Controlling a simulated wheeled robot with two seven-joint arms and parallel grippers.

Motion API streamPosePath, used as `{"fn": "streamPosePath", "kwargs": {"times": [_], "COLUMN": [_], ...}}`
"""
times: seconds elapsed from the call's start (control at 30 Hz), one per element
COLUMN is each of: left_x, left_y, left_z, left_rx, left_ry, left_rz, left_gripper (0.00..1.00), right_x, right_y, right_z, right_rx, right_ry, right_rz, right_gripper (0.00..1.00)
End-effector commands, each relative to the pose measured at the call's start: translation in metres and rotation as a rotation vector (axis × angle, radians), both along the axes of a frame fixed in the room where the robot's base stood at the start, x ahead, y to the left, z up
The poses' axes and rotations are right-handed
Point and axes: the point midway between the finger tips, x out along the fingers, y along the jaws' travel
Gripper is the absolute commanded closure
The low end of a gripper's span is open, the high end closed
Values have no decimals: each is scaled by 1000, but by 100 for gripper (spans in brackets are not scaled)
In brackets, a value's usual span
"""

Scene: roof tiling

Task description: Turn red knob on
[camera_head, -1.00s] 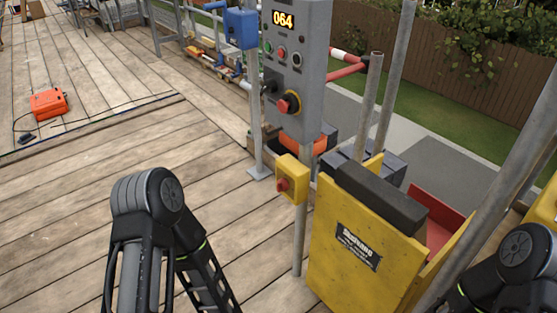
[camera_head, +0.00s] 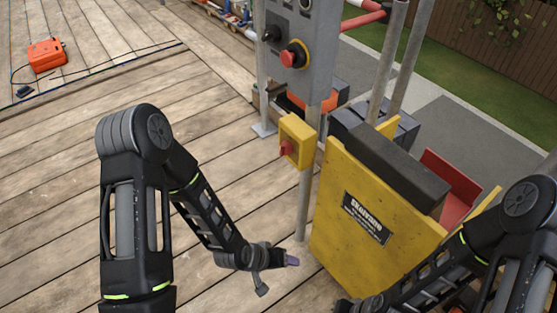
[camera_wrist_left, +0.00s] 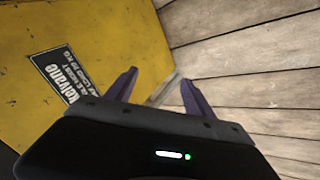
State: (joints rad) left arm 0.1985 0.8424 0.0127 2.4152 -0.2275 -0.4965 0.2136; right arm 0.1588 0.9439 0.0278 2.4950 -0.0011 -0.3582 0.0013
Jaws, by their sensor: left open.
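A red knob (camera_head: 286,148) is on the side of a small yellow box (camera_head: 299,141) fixed to a pole. Another red knob, in a yellow ring (camera_head: 289,58), is on the grey control panel (camera_head: 310,80) above it. My left gripper (camera_head: 279,275) is open and empty, below the yellow box and left of the yellow bin. In the left wrist view its two fingers (camera_wrist_left: 158,78) are apart, with the pole's lower end between or behind them; no red knob shows there. My right arm reaches in at the lower right; its end is dark and partly cut off.
A yellow bin (camera_head: 365,243) with a black label stands right of the pole, also in the left wrist view (camera_wrist_left: 100,40). Metal scaffold poles (camera_head: 385,60) rise behind it. An orange case (camera_head: 46,55) lies far left on the wooden deck.

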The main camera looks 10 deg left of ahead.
Motion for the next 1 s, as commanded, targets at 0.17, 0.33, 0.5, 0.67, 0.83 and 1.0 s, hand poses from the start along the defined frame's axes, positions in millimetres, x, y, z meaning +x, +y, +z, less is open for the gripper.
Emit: {"fn": "streamPosePath", "kwargs": {"times": [0.17, 0.33, 0.5, 0.67, 0.83, 1.0], "left_x": [137, 211, 224, 221, 221, 221], "left_y": [50, 95, 118, 122, 122, 121], "left_z": [4, 67, 119, 141, 144, 144], "left_rx": [-113, -283, -413, -461, -466, -466], "left_ry": [-396, -731, -897, -934, -934, -933], "left_rz": [145, 165, 93, 51, 49, 49], "left_gripper": [39, 39, 39, 39, 39, 39], "right_x": [2, 4, 5, 6, 6, 6], "right_y": [-2, -4, -6, -6, -6, -6], "right_z": [-93, -159, -195, -202, -199, -199], "right_rx": [-3, -7, -9, -9, -9, -9], "right_ry": [-3, -5, -7, -9, -9, -9], "right_rz": [-6, -11, -14, -15, -15, -15], "right_gripper": [100, 100, 100, 100, 100, 100]}}
